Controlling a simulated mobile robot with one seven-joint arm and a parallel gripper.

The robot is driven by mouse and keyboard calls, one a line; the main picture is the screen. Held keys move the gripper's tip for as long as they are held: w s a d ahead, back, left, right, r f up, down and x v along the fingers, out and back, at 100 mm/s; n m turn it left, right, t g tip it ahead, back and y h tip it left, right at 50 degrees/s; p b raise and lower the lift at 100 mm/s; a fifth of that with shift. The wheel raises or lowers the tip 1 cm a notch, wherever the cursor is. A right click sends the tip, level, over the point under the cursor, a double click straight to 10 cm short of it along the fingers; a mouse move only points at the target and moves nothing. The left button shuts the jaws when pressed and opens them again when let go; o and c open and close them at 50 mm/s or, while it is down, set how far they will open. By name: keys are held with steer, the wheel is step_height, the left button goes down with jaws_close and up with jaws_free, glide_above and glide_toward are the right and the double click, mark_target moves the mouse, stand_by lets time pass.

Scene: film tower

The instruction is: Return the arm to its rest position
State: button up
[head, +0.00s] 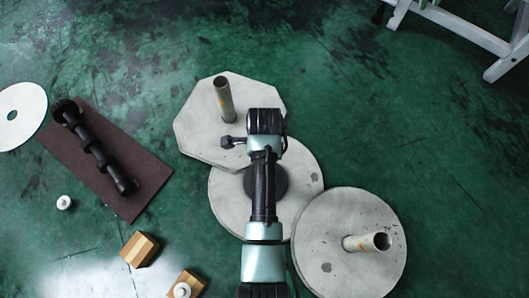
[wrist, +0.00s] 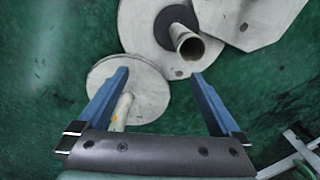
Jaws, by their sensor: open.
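My arm reaches up the middle of the head view, over three pale slabs with posts. My gripper (wrist: 159,76) shows in the wrist view with its two blue fingers wide apart and nothing between the tips. In the head view the fingers are hidden by the arm.
An octagonal slab (head: 195,130) and a round slab (head: 335,215) carry upright posts. A middle round slab (head: 228,200) has a black ring (head: 281,180), partly hidden by my arm. A brown mat (head: 140,190), a white disc (head: 18,125) and wooden blocks (head: 142,248) lie left.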

steer(key=shift+r, duration=0.35)
